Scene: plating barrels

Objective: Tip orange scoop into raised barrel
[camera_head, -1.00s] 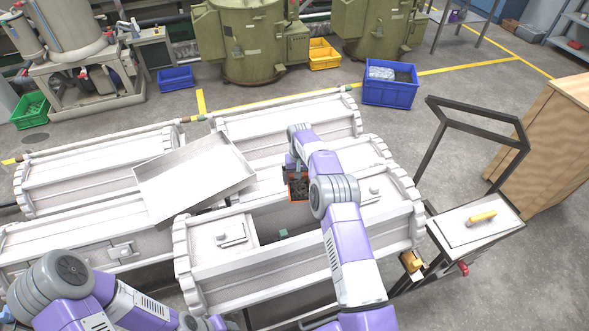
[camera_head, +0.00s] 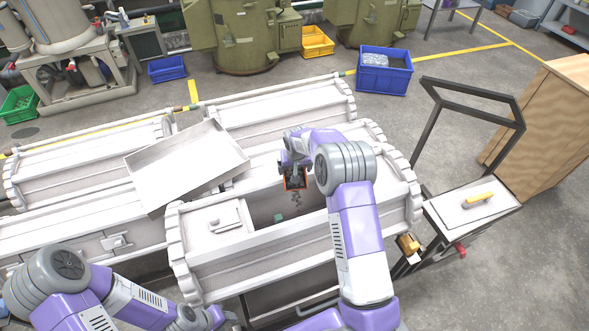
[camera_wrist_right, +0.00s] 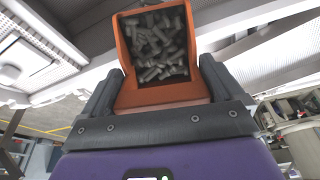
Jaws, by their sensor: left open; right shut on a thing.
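The orange scoop (camera_head: 285,184) is in my right gripper (camera_head: 292,170), over the opening of the front white barrel (camera_head: 240,259). The scoop is tilted, and small dark grey pieces show just below its mouth, above the opening. In the right wrist view, the scoop (camera_wrist_right: 127,45) sits between the fingers of my right gripper (camera_wrist_right: 158,85) and still holds many grey cylindrical pieces (camera_wrist_right: 158,50). A small green thing (camera_head: 279,217) shows inside the barrel's opening.
A shallow white tray (camera_head: 190,165) lies across the barrels behind and left. More white barrels (camera_head: 90,165) stand there. A dark-framed cart (camera_head: 470,215) with a yellow-handled lid stands right of the front barrel. A blue crate (camera_head: 385,75) is on the floor behind.

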